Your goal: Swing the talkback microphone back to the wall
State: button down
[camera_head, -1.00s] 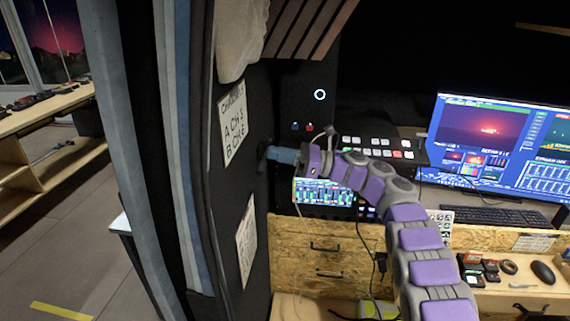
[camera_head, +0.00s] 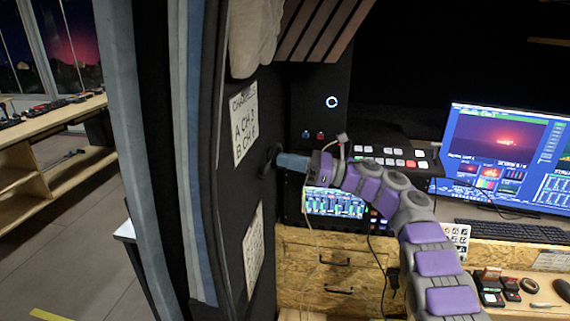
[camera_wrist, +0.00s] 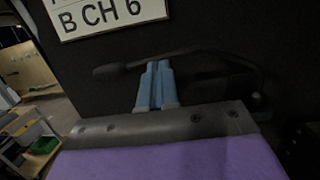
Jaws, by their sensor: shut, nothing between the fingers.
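The talkback microphone is a thin dark boom with a dark foam tip (camera_wrist: 106,71). In the wrist view it lies across the dark wall panel, below the white channel card (camera_wrist: 108,12). The boom runs right, to a dark mount by the panel. My gripper (camera_wrist: 157,64) has its two blue fingers together, with nothing between them. Its fingertips overlap the boom in the wrist view; I cannot tell whether they touch it. In the head view my gripper (camera_head: 279,159) points left at the panel, where the microphone (camera_head: 268,162) shows only as a small dark shape.
A white card (camera_head: 243,125) and a second sheet (camera_head: 253,247) are on the dark panel. A curtain (camera_head: 180,150) hangs left of it. A desk with a monitor (camera_head: 510,150), keyboard and switch panel (camera_head: 390,158) stands right. Wooden drawers (camera_head: 335,270) sit below my arm.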

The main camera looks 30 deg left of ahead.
jog(key=v, duration=1.2)
jog(key=shift+d+f+p, duration=0.2)
jog(key=shift+d+p, duration=0.05)
jog(key=shift+p, duration=0.05)
